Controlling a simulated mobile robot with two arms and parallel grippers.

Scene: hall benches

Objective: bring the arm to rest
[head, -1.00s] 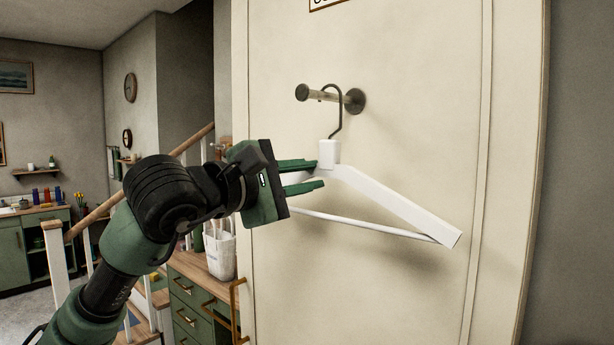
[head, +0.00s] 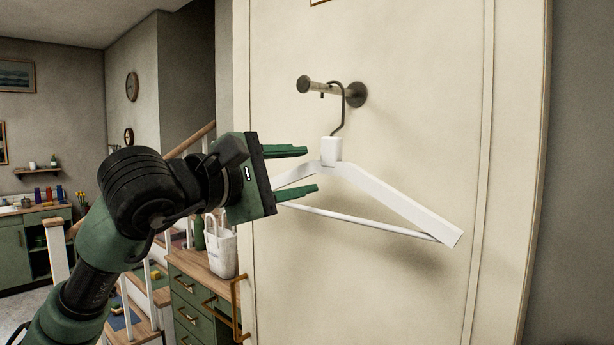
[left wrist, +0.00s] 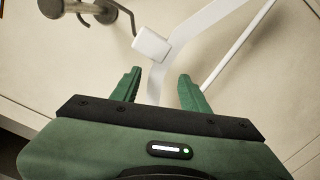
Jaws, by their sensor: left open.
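My left gripper (head: 298,170) is open and empty, just left of a white hanger (head: 397,201) in the head view. The hanger hangs by its dark hook from a metal peg (head: 335,91) on the cream door. Its left arm shows partly behind my fingers. In the left wrist view, my fingers (left wrist: 160,88) are spread with the hanger (left wrist: 152,44) beyond them, its white neck block at the top. I cannot tell from that view whether a finger touches it. The peg (left wrist: 78,8) also shows at upper left there. My right gripper is not in view.
The cream door (head: 380,290) stands close in front. A green cabinet (head: 193,300) with a white bag (head: 221,250) on top is below and behind my left arm. A stair rail (head: 190,140) and green counter (head: 20,250) lie farther left.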

